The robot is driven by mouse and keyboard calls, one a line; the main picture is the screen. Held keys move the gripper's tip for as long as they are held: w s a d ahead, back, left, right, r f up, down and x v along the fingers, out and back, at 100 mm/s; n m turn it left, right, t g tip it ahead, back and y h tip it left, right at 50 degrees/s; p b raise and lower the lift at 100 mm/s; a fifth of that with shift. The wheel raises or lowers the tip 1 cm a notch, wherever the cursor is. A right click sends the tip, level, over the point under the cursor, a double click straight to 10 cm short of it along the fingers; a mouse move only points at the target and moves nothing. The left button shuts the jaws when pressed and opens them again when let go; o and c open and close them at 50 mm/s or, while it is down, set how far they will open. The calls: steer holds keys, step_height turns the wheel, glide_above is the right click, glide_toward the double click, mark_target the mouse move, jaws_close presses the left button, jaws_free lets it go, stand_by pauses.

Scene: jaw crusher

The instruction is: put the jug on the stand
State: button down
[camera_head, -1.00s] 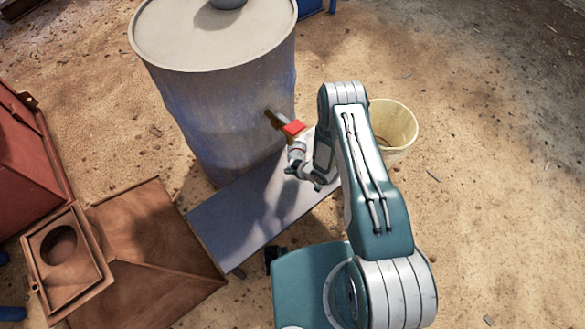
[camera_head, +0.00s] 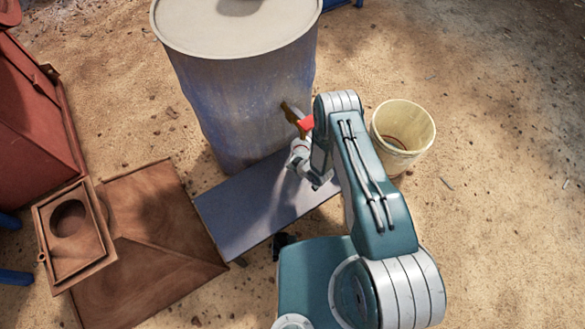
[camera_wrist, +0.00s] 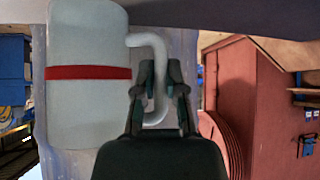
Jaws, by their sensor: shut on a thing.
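The jug (camera_wrist: 88,105) is a pale body with a red band and a curved handle, on the left of the wrist view. My gripper (camera_wrist: 160,83) is shut on the handle. The wrist view is upside down, so the jug appears roughly upright, its base near the picture's top edge. The likely stand is a low blue-grey bench (camera_head: 235,208) beside the drum in the head view; its surface shows along the top of the wrist view (camera_wrist: 215,14). My arm hides most of the gripper and jug in the head view. I cannot tell whether jug and bench touch.
A large drum (camera_head: 240,95) with a brown, red-handled tap (camera_head: 292,112) stands behind the bench. A cream bucket (camera_head: 413,145) is to the right on sand. Rusty metal plates (camera_head: 150,245) lie to the left, near the red machine (camera_head: 30,120). The sand at right is open.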

steer(key=f, duration=0.3)
steer(key=shift+d+f, duration=0.1)
steer(key=shift+d, duration=0.15)
steer(key=shift+a+f, duration=0.15)
steer(key=c, duration=0.7)
jaws_free()
steer(key=v, duration=1.2)
steer(key=shift+s, duration=0.1)
